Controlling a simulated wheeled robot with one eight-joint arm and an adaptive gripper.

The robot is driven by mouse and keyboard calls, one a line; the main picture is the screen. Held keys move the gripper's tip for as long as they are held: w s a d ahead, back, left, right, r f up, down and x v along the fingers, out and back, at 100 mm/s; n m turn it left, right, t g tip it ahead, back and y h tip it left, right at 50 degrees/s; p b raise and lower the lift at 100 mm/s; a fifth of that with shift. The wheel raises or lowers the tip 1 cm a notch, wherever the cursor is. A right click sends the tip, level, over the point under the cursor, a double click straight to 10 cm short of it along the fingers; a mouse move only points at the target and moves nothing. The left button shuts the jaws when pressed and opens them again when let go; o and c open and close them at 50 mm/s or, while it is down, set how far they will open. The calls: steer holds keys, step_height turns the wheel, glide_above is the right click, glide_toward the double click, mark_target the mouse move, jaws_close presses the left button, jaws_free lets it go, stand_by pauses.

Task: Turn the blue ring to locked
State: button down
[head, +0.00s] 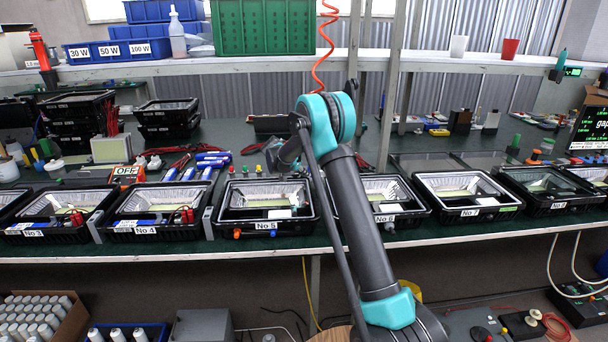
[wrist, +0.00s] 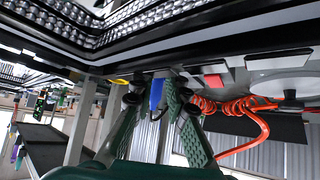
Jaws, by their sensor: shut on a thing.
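Housing No 5 (head: 266,207) sits at the front edge of the bench. A small blue round part (head: 288,230) shows on its front, and I cannot tell from here whether it is the ring or how it is turned. My gripper (head: 272,158) is over the back of this housing, partly behind my own arm. In the wrist view my gripper (wrist: 156,98) has its two fingers closed on a narrow blue piece (wrist: 157,94). Whether that piece is the blue ring cannot be told. Its lock marks are not visible.
Housing No 4 (head: 156,212) stands close on the left and No 6 (head: 385,200) on the right, partly behind my arm. Blue-and-white tubes (head: 187,174) lie behind No 4. An orange coiled hose (head: 321,45) hangs at the back. The bench behind the housings has some free room.

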steer(key=shift+w+f, duration=0.1)
steer(key=c, duration=1.5)
jaws_free()
steer(key=shift+d+f, duration=0.1)
steer(key=shift+d, duration=0.05)
steer(key=shift+c, duration=0.2)
steer(key=v, duration=1.2)
